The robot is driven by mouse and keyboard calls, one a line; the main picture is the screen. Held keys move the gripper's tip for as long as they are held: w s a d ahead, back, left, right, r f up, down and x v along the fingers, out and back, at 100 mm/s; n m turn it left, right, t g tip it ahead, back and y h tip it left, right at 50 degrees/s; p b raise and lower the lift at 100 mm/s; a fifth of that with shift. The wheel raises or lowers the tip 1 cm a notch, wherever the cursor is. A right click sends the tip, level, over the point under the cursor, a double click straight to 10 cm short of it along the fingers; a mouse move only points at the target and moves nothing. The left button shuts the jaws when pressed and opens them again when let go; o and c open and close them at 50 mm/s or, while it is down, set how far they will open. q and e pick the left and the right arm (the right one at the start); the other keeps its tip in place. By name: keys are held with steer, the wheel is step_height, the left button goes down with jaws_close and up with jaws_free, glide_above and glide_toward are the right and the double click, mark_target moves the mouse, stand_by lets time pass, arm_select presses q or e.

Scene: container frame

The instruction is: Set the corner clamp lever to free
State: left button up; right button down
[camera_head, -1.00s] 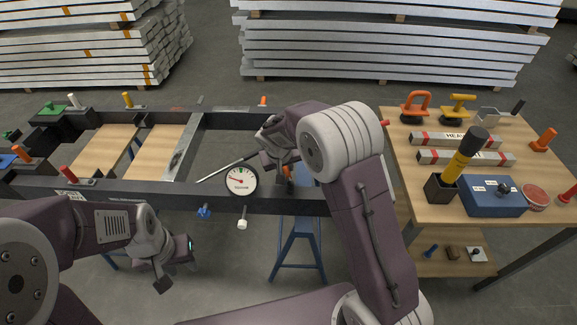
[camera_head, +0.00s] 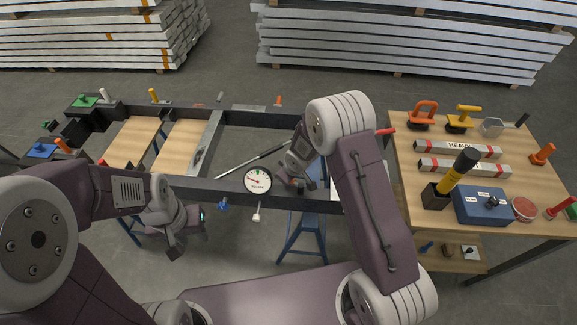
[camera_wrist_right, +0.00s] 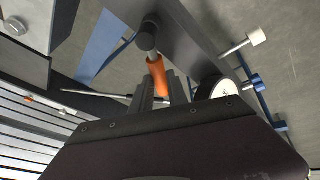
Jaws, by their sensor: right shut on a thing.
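The dark steel frame (camera_head: 228,190) spans the left and middle of the head view. My right gripper (camera_head: 297,182) is at its near rail, to the right of the round white gauge (camera_head: 257,181). In the right wrist view, an orange lever handle (camera_wrist_right: 157,75) with a dark round end sits between the fingers of my right gripper (camera_wrist_right: 160,92), which is shut on it. The lever's base is mostly hidden. My left gripper (camera_head: 175,247) hangs empty in front of the near rail; its jaw opening is unclear.
A blue knob (camera_head: 223,205) and a white knob (camera_head: 257,216) stick out below the near rail. A thin rod (camera_head: 250,160) lies across the frame's opening. A wooden tool table (camera_head: 400,150) stands on the right, with a blue box (camera_head: 483,206).

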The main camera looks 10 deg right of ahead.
steer(key=shift+a, duration=0.1)
steer(key=shift+s, duration=0.1)
stand_by(0.3)
steer(key=c, duration=1.3)
jaws_free()
steer(key=p+v, duration=0.3)
steer(key=v, duration=0.6)
steer(key=shift+p, duration=0.3)
